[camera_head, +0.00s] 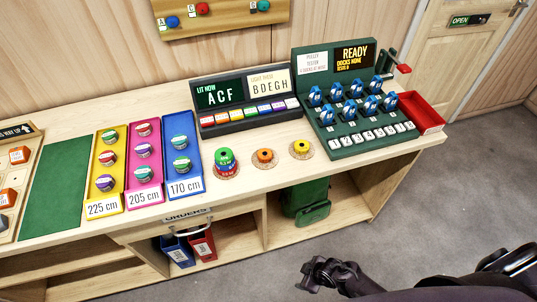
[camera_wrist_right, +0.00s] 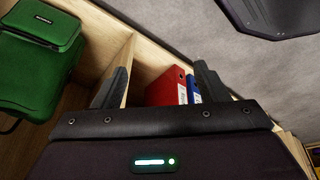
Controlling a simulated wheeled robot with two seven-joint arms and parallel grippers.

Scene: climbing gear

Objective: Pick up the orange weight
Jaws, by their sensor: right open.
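The orange weight (camera_head: 264,155) is a small disc with a dark centre. It sits on a round cork-like coaster on the bench top, between a stack of green, red and blue weights (camera_head: 224,158) on the left and a yellow weight (camera_head: 301,147) on the right. My right gripper (camera_head: 325,272) is in front of the bench, lower than its top and well apart from the orange weight. In the right wrist view its two fingers (camera_wrist_right: 160,88) are spread with nothing between them; the orange weight is not in that view. My left gripper is not seen.
A green tester (camera_head: 345,145) with blue pulleys stands right of the weights, beside a red bin (camera_head: 418,112). Yellow, pink and blue trays (camera_head: 187,187) lie to the left. Below are a green case (camera_head: 308,203) and red and blue binders (camera_head: 202,246). Floor in front is clear.

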